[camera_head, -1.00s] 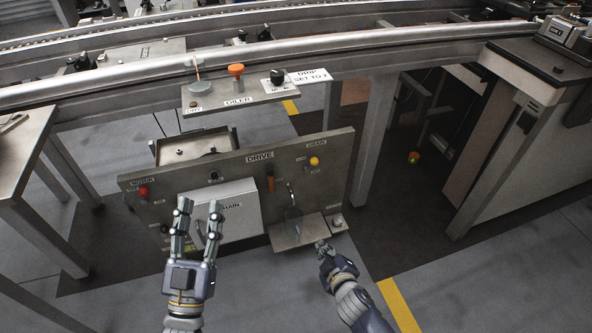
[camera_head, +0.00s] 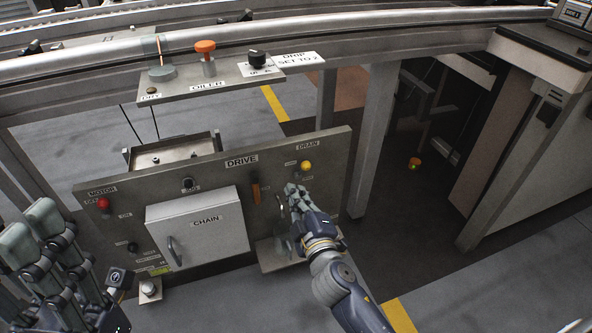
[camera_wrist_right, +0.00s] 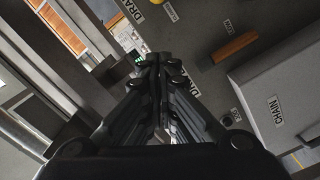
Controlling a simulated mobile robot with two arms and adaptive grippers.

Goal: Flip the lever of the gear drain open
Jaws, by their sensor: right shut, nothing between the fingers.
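An orange lever (camera_head: 256,190) points up and down on the grey DRIVE panel (camera_head: 215,172), left of the yellow lamp (camera_head: 306,166) under the DRAIN label. It also shows in the right wrist view (camera_wrist_right: 235,47), right of the fingers. My right gripper (camera_head: 293,191) is shut and empty, in front of the panel just right of the lever and apart from it. In the right wrist view its fingertips (camera_wrist_right: 157,62) meet. It hides much of the drain spout and the shelf below. My left gripper (camera_head: 38,232) is at the lower left, fingers apart, away from the lever.
The grey CHAIN box (camera_head: 197,235) with a handle juts out left of the lever. A small drain shelf (camera_head: 272,257) sticks out below the right gripper. The OILER shelf (camera_head: 195,88) is above. A metal post (camera_head: 370,140) stands right of the panel, with open floor beyond.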

